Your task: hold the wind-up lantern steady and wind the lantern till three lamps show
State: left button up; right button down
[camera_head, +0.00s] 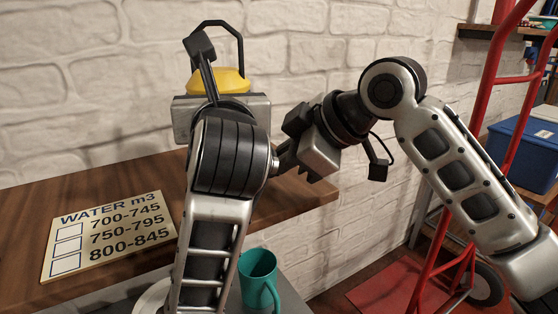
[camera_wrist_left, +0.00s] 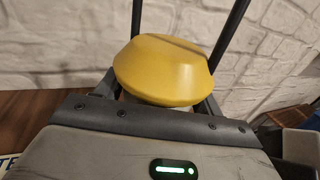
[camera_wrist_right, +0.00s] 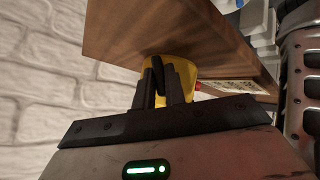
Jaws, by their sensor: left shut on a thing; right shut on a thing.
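The wind-up lantern (camera_head: 232,80), with a yellow cap and a black bail handle, stands upright on the wooden shelf, largely hidden behind my left arm. In the left wrist view its yellow cap (camera_wrist_left: 165,70) sits between the fingers of my left gripper (camera_wrist_left: 160,100), which is shut on its body. My right gripper (camera_wrist_right: 160,85) reaches in from the right and is shut on a dark part at the lantern's yellow side (camera_wrist_right: 186,70), seemingly the crank. A small red spot shows beside it. The lamps cannot be made out.
The wooden shelf (camera_head: 130,180) runs along the white brick wall. A sign reading WATER m3 (camera_head: 110,235) lies at its left. A teal mug (camera_head: 258,280) stands lower, in front. A red hand truck (camera_head: 480,130) and blue bin (camera_head: 525,150) are at right.

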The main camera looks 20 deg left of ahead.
jog(key=shift+w+r+m+g, duration=0.1)
jog(key=shift+w+m+g, duration=0.1)
jog(key=shift+m+g, duration=0.6)
jog(key=shift+g, duration=0.4)
jog(key=c, duration=1.5)
grip_release()
jog(key=v, duration=1.2)
jog(key=shift+r, duration=0.1)
